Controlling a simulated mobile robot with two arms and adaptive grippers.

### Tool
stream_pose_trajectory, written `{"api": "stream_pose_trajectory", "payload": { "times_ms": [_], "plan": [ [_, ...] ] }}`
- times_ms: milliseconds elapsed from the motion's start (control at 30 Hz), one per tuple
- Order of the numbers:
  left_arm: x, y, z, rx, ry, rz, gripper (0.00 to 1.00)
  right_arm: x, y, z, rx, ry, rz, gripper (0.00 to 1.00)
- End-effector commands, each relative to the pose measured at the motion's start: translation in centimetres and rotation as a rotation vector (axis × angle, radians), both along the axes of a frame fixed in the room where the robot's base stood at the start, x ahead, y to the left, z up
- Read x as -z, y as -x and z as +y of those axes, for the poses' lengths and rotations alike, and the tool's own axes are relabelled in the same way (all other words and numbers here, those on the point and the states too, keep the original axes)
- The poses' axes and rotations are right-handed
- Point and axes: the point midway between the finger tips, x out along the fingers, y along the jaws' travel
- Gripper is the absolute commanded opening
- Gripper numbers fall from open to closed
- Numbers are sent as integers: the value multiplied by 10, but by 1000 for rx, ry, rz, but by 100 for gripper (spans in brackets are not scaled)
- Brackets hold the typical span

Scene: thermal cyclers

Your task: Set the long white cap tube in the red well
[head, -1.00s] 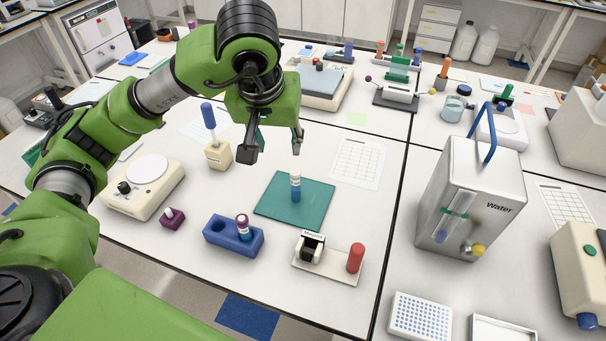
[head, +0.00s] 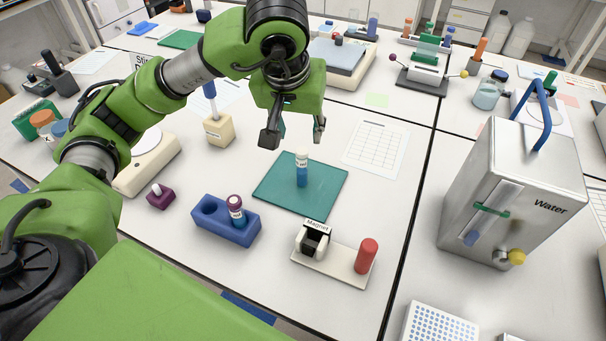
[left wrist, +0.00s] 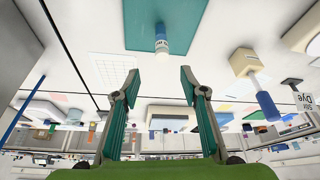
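A tube with a white cap and a blue lower part (head: 302,170) stands upright on the teal mat (head: 270,192). It also shows in the left wrist view (left wrist: 161,40), beyond the fingertips. My left gripper (head: 294,138) is open and empty, above and behind the tube, apart from it. Its spread fingers (left wrist: 155,82) show in the left wrist view. A blue block (head: 228,233) holds a purple-capped tube (head: 236,208) at its right; its left hole looks empty. I cannot make out a red well. My right gripper is out of view.
A magnet stand (head: 331,269) with a red cylinder (head: 367,255) is in front of the mat. A beige block (head: 219,131) with a blue-topped item stands left of the gripper. A metal water dispenser (head: 500,200) stands right. Table between mat and dispenser is clear.

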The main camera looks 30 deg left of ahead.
Motion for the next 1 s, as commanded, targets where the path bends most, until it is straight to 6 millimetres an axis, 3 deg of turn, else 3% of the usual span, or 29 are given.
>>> {"api": "stream_pose_trajectory", "payload": {
  "times_ms": [167, 500, 767, 1000],
  "plan": [
    [16, -4, 1, -2, 1, 5, 40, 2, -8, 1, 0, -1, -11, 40],
    [71, -26, 8, -1, 1, 4, 40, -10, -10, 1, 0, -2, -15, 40],
    [87, -33, 11, 0, 0, 3, 40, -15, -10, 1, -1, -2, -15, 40],
    [115, -42, 17, -2, 0, 6, 40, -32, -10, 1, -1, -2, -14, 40]
  ]
}}
